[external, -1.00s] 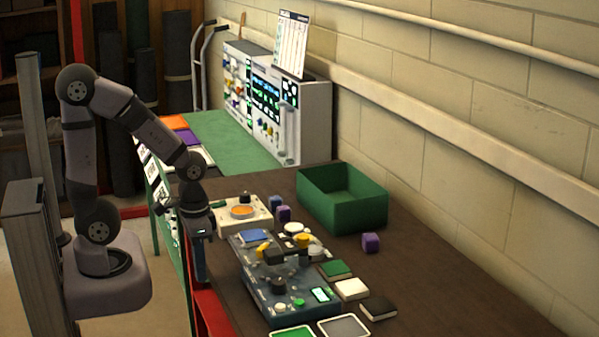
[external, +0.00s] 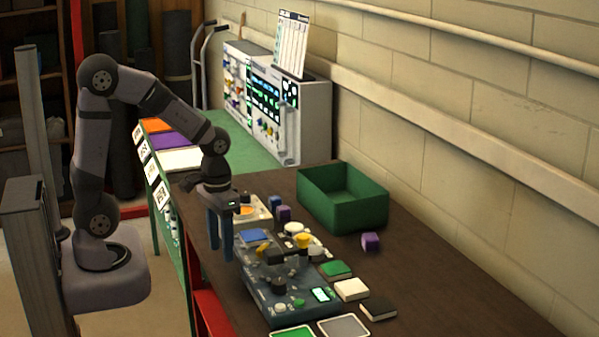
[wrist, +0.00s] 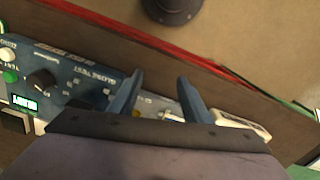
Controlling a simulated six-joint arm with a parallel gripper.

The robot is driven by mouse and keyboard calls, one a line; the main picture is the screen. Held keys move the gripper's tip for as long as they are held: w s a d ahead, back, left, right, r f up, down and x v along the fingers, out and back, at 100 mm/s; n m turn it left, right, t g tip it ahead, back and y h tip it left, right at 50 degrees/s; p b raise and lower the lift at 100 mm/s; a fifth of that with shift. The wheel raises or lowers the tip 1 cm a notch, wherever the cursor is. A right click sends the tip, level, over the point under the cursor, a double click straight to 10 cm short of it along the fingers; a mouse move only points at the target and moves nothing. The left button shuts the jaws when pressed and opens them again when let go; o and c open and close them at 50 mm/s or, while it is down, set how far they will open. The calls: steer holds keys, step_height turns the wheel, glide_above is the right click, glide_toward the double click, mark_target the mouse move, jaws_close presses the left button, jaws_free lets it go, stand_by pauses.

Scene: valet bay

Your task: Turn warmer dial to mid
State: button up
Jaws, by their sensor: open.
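A small white unit with an orange round plate (external: 248,210), which looks like the warmer, sits on the dark bench. My gripper partly covers it, and its dial cannot be made out clearly. My gripper (external: 220,252) is open and empty, fingers pointing down at the bench's front edge, left of the blue panel (external: 258,291). In the wrist view the open fingers (wrist: 160,78) reach over the bench edge, with the blue panel (wrist: 75,70) at left and part of a white unit (wrist: 238,122) beyond the right finger. A black knob (wrist: 42,80) stands on the panel.
An open green bin (external: 345,213) stands behind the panel. Purple blocks (external: 371,242) and several flat tiles (external: 351,289) lie on the bench. A large instrument (external: 300,120) stands on the green mat along the wall. The bench's right side is clear.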

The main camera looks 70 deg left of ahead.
steer(key=w+a+r+n+p, duration=0.4)
steer(key=w+a+r+n, duration=0.2)
steer(key=w+a, duration=0.55)
steer(key=n+p, duration=0.2)
steer(key=n, duration=0.2)
glide_toward(245, 193)
steer(key=shift+s+d+f, duration=0.15)
steer(key=shift+d+f, duration=0.4)
steer(key=shift+d, duration=0.05)
steer(key=shift+a+n, duration=0.4)
steer(key=shift+a, duration=0.1)
steer(key=shift+f+p, duration=1.45)
steer(key=shift+f, duration=2.2)
steer(key=c, duration=1)
steer(key=shift+c, duration=0.2)
